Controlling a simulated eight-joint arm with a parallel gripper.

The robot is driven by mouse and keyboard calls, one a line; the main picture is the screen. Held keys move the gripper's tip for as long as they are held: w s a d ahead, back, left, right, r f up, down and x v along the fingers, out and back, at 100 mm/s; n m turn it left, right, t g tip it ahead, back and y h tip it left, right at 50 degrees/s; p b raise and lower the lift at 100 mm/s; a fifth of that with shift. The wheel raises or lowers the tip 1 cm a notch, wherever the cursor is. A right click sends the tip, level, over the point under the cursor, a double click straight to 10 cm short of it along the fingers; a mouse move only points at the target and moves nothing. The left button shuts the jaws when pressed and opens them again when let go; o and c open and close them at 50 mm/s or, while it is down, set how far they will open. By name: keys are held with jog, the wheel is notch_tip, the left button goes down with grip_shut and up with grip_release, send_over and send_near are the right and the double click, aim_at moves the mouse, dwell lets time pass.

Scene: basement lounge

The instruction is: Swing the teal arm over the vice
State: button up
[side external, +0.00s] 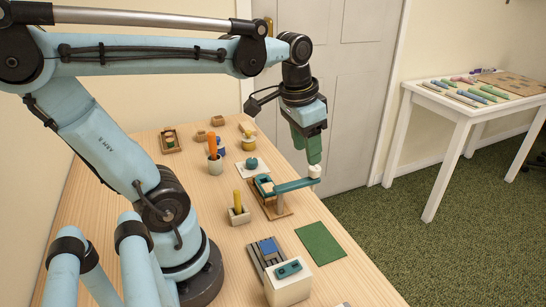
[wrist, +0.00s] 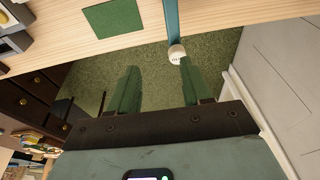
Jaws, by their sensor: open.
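The teal arm (side external: 294,185) reaches from a post on a wooden base (side external: 282,210) out toward the table's right edge. A white knob (side external: 315,171) sits on its outer end. In the wrist view the teal arm (wrist: 171,17) comes down from the top, with the knob (wrist: 176,54) close to the right fingertip. My gripper (side external: 307,155) is open, green fingers pointing down, just above the knob. The wrist view shows the gripper (wrist: 157,66) empty, the knob not clearly between its fingers. A grey slotted fixture with a blue block (side external: 267,246), possibly the vice, stands nearer the camera.
A green mat (side external: 320,243) lies right of the grey fixture. A white box with a teal top piece (side external: 287,285) stands in front. Holders with a yellow stick (side external: 238,208) and an orange stick (side external: 214,160) stand left of the teal arm. A white side table (side external: 455,108) is apart.

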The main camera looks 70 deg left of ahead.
aim_at(294, 183)
jog(key=shift+s+a+f+g+h, duration=0.1)
jog(key=shift+a+f+g, duration=0.4)
jog(key=shift+f, duration=1.15)
jog(key=shift+s+a+f+g+h, duration=0.15)
jog(key=shift+a+f+g, duration=0.3)
jog(key=shift+f, duration=1.2)
jog(key=shift+s+a+f+g+h, duration=0.1)
jog(key=shift+a+f+g, duration=0.35)
jog(key=shift+f, duration=1.2)
jog(key=shift+a, duration=0.1)
grip_shut()
